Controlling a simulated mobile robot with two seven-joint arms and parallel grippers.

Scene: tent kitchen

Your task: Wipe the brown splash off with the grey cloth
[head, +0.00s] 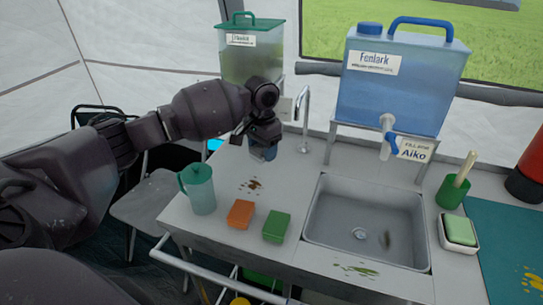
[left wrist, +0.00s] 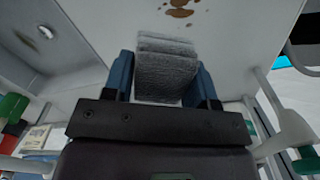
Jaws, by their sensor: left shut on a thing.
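The brown splash (head: 250,184) is several spots on the pale counter left of the sink. It also shows at the top of the left wrist view (left wrist: 180,9). My left gripper (head: 262,152) is above the counter, behind the splash in the head view. In the left wrist view its blue fingers are shut on the folded grey cloth (left wrist: 166,72), which sticks out between them towards the splash. The cloth and the splash look apart in that view. In the head view I cannot make out the cloth. My right gripper is in neither view.
A teal jug (head: 197,188), an orange sponge (head: 240,214) and a green sponge (head: 276,226) stand near the splash. The sink (head: 340,215) and tap (head: 304,125) are to the right. A greenish splash (head: 357,270) lies in front of the sink. Water containers (head: 400,85) stand behind.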

